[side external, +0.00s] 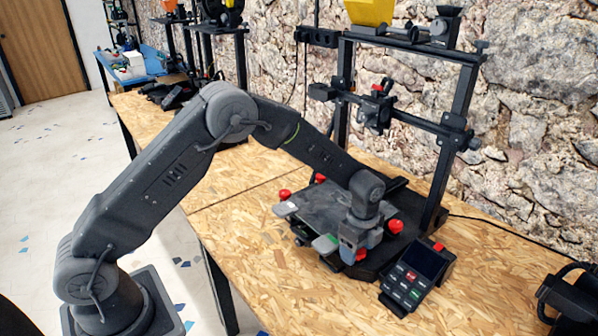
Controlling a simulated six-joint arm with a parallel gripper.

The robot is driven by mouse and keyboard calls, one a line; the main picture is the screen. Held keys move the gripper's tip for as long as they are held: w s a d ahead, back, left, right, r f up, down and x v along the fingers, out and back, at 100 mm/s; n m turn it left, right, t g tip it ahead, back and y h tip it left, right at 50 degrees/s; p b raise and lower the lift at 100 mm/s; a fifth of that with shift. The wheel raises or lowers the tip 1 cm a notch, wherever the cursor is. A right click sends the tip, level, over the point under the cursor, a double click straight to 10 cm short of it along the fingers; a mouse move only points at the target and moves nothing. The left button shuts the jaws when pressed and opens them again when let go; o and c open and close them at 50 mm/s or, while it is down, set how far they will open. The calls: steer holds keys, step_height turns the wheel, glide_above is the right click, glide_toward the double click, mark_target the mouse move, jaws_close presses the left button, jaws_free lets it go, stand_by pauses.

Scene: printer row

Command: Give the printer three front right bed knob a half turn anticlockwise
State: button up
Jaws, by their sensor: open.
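The nearest printer (455,130) stands on the wooden bench, with its dark bed plate (325,207) low at the front. Red knobs show around the bed: one at the front left (284,195), one at the back left (320,178), one at the back right (396,226) and one at the front right (361,255). My gripper (350,257) points down at the front right corner of the bed, open, close beside the front right knob. The gripper partly hides this knob. I cannot tell whether the fingers are around it or touch it.
A control box (416,275) with a screen and buttons sits right of the bed, near the gripper. The printer's gantry and print head (375,108) rise behind. A dark object (570,300) stands at the right edge. The bench in front is clear.

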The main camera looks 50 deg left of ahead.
step_height(320, 180, up, 14)
steer(key=s+a+r+n+t, duration=0.1)
steer(key=s+a+r+n, duration=0.1)
steer(key=s+r+n, duration=0.2)
steer(key=s+a+r+n+t, duration=0.2)
steer(key=s+a+r+n, duration=0.1)
steer(key=s+r, duration=0.5)
steer(key=shift+s+n, duration=0.6)
steer(key=shift+s, duration=1.1)
